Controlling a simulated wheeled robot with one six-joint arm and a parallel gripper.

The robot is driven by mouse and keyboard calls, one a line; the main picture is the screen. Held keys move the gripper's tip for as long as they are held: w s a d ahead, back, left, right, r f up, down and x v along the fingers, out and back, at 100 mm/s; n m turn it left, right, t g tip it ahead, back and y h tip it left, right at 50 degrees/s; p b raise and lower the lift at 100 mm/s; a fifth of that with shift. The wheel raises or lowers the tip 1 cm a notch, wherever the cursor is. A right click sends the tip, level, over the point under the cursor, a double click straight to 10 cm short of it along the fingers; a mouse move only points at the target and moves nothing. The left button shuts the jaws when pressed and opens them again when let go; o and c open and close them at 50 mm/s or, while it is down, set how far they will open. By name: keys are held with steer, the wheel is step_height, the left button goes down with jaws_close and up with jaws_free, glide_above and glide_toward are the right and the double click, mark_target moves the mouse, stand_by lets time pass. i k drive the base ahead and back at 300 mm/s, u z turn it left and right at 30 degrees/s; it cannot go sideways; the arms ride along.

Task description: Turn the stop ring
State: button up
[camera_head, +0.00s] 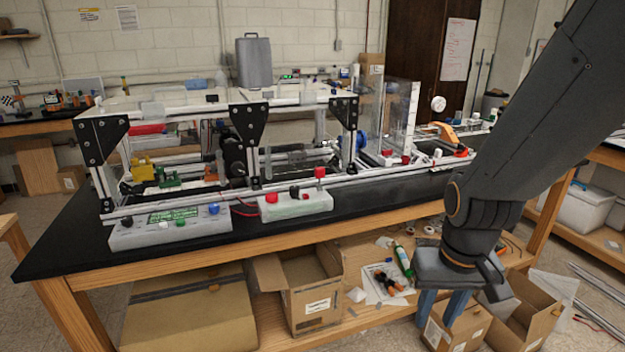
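An extrusion frame (220,110) of pale bars with black corner plates stands on a black-topped bench. I cannot tell for sure which part is the stop ring. Candidates are a blue round part (361,140) by the frame's right end and a white round part (438,104) further right. My gripper (442,308) hangs down in front of the bench at lower right, apart from the frame. Its two blue-grey fingers are spread and nothing shows between them. My arm hides part of the bench's right end.
A grey control box (170,235) with coloured knobs and a smaller white box (296,206) with a red button sit along the bench front. A clear upright panel (398,115) stands right of the frame. Open cartons (318,308) and loose items crowd the lower shelf.

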mark_target(275, 198)
steer(key=z, duration=0.2)
steer(key=i, duration=0.65)
steer(key=u, duration=0.85)
steer(key=i, duration=0.95)
steer(key=u, duration=0.2)
